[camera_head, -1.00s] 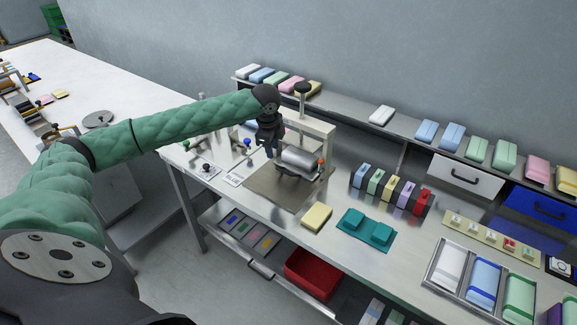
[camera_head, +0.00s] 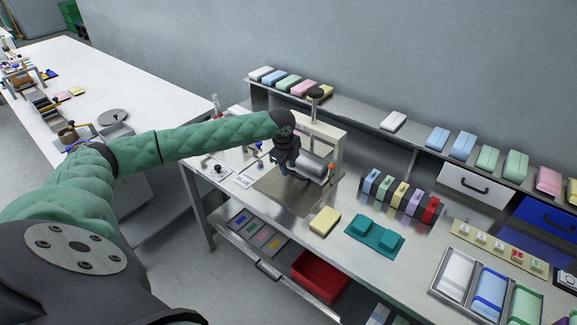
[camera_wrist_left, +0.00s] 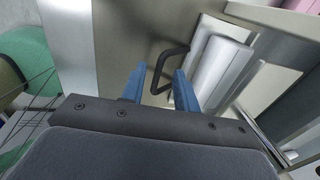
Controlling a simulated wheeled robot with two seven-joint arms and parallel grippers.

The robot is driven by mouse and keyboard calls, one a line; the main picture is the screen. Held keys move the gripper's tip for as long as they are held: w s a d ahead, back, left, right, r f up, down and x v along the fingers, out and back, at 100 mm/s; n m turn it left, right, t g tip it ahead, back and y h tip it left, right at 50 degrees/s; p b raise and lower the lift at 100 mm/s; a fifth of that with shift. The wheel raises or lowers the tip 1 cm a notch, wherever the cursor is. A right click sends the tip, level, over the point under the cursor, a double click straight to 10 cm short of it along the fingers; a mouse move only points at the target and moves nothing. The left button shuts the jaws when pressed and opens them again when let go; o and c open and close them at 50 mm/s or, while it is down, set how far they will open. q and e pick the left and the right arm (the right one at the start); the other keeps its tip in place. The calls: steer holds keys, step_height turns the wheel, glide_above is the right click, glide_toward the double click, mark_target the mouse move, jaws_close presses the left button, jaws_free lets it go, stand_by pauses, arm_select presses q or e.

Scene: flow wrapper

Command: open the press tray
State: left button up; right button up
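The press stands on a grey-brown mat (camera_head: 268,197) on the steel bench, with a cream frame (camera_head: 338,150) and a silver rounded part (camera_head: 312,166). In the left wrist view a dark bracket handle (camera_wrist_left: 171,62) sits beside the silver part (camera_wrist_left: 215,70); I take this to be the press tray's handle. My left gripper (camera_head: 287,174) is low at the left of the silver part. In the wrist view its blue fingers (camera_wrist_left: 158,85) are apart, with the handle between and just beyond the tips. Contact cannot be told. My right gripper is not in view.
A yellow block (camera_head: 325,221), a teal fixture (camera_head: 374,236) and a row of coloured blocks (camera_head: 400,194) stand right of the press. A shelf with soap-like bars (camera_head: 393,121) runs behind. A red bin (camera_head: 320,276) sits below the bench.

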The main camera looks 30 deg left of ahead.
arm_select(q)
steer(key=shift+w+f, duration=0.15)
steer(key=shift+f, duration=0.6)
jaws_close()
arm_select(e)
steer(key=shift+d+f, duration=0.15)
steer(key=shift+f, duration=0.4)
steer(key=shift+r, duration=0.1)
